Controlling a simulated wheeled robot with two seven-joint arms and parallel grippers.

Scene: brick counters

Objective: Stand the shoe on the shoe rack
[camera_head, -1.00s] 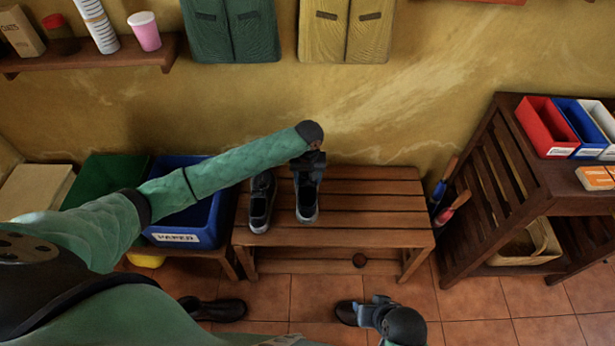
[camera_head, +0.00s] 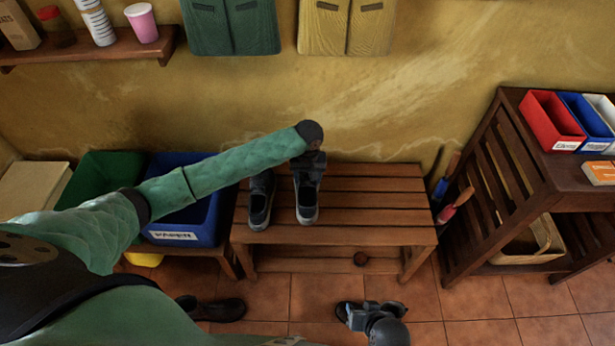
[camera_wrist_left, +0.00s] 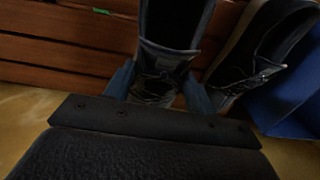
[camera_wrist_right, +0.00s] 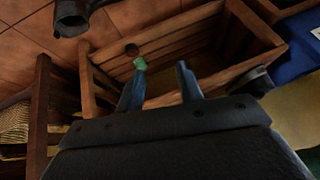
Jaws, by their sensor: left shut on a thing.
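In the left wrist view the shoe (camera_wrist_left: 165,60) sits between the two blue fingers. A matching dark shoe (camera_head: 260,208) stands just left of it on the rack, and it also shows in the left wrist view (camera_wrist_left: 255,60). My right gripper (camera_wrist_right: 158,85) is open and empty; in the head view it is low, in front of the rack.
A blue bin (camera_head: 176,236) and a green bin (camera_head: 98,185) stand left of the rack. Dark footwear (camera_head: 215,308) lies on the tiled floor. A wooden shelf unit (camera_head: 548,205) stands to the right. The right half of the rack top is clear.

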